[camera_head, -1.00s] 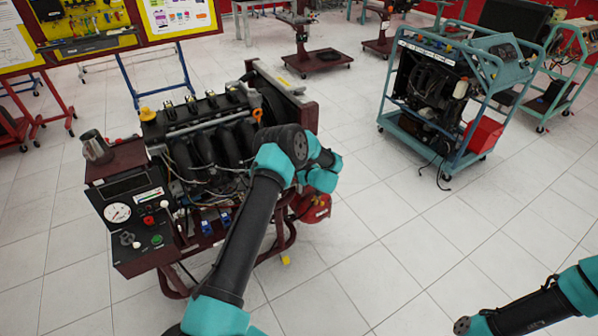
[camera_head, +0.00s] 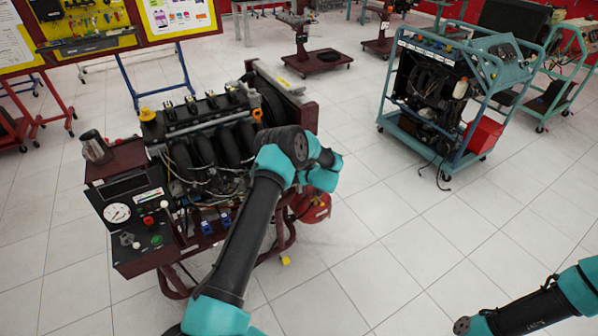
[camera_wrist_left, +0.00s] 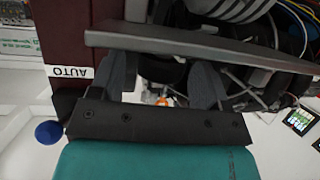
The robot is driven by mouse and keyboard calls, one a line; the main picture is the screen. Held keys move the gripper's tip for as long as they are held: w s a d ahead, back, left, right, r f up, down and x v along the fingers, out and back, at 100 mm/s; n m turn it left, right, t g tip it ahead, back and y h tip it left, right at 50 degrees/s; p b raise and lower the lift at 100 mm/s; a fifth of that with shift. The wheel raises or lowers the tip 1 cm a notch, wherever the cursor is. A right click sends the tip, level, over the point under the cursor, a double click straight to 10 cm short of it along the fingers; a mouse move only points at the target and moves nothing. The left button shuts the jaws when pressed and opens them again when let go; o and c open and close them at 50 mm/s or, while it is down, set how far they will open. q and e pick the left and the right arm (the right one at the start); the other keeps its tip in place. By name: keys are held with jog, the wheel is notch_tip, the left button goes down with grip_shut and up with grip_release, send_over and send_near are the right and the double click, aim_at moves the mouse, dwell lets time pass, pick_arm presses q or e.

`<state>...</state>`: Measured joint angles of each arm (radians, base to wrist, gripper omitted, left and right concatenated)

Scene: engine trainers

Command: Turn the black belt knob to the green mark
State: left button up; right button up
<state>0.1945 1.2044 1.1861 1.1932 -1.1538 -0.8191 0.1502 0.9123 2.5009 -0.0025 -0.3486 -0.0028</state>
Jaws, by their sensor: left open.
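The engine trainer (camera_head: 205,150) stands left of centre in the head view, with my left arm reaching across its right side. That arm hides my left gripper in the head view. In the left wrist view my left gripper (camera_wrist_left: 163,70) is open, its two dark fingers apart below a dark bar (camera_wrist_left: 200,46). A dark rounded part (camera_wrist_left: 165,70) shows between the fingers; I cannot tell whether it is the black belt knob or whether a finger touches it. I cannot make out a green mark near it. My right gripper is out of view.
A control panel (camera_head: 146,195) with gauge and buttons is at the trainer's left. A red tank (camera_head: 314,207) is low on its right. Clear floor separates the trainer from a teal cart (camera_head: 470,150).

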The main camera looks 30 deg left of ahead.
pick_arm(q)
jog(key=shift+d, duration=0.1)
jog(key=v, duration=1.7)
jog(key=shift+s, duration=0.15)
